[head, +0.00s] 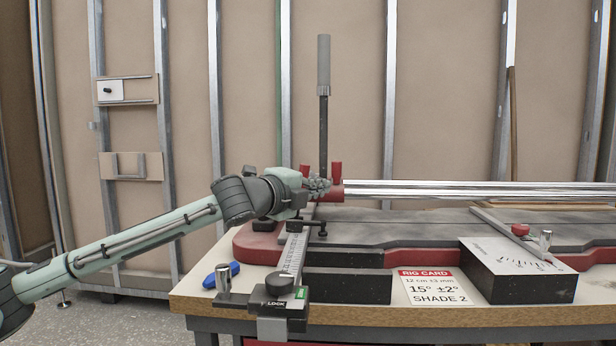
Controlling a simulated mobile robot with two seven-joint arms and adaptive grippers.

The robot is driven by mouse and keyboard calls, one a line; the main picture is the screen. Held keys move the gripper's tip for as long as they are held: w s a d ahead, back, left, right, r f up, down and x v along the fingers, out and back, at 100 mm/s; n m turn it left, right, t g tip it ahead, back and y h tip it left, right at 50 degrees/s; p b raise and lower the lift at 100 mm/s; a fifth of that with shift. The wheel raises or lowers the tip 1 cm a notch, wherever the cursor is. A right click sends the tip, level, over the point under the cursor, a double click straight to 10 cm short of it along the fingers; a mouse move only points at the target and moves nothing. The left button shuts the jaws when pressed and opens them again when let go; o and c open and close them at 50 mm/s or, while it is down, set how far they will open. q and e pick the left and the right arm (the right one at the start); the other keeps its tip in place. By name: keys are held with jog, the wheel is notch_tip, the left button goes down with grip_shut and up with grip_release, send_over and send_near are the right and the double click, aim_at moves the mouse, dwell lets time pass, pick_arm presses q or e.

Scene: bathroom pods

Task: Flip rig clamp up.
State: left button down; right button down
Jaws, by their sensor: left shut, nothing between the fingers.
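The rig clamp (336,193) is a red block at the left end of shiny metal tubes (450,190). Its dark lever with a grey grip (323,65) stands upright above it. My left arm reaches in from the left. My left gripper (320,185) is shut and empty at the foot of the lever, well below the grip. It overlaps the red block in the picture, and I cannot tell whether they touch. My right gripper is out of view.
On the workbench (390,314) lie a measuring slide with a LOCK block (279,284), a blue object (227,270), a rig card (428,286) and a dark box with a dial scale (517,272). A studded wall stands behind. Air above the tubes is clear.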

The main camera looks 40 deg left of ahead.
pick_arm(q)
jog(key=shift+w+a+r, duration=0.15)
jog(key=shift+w+a, duration=0.1)
jog(key=shift+a, duration=0.7)
jog(key=shift+w+a+r, duration=0.1)
jog(key=shift+w+a, duration=0.15)
jog(key=shift+a, duration=0.7)
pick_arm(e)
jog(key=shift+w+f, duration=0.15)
pick_arm(q)
jog(key=shift+w, duration=0.1)
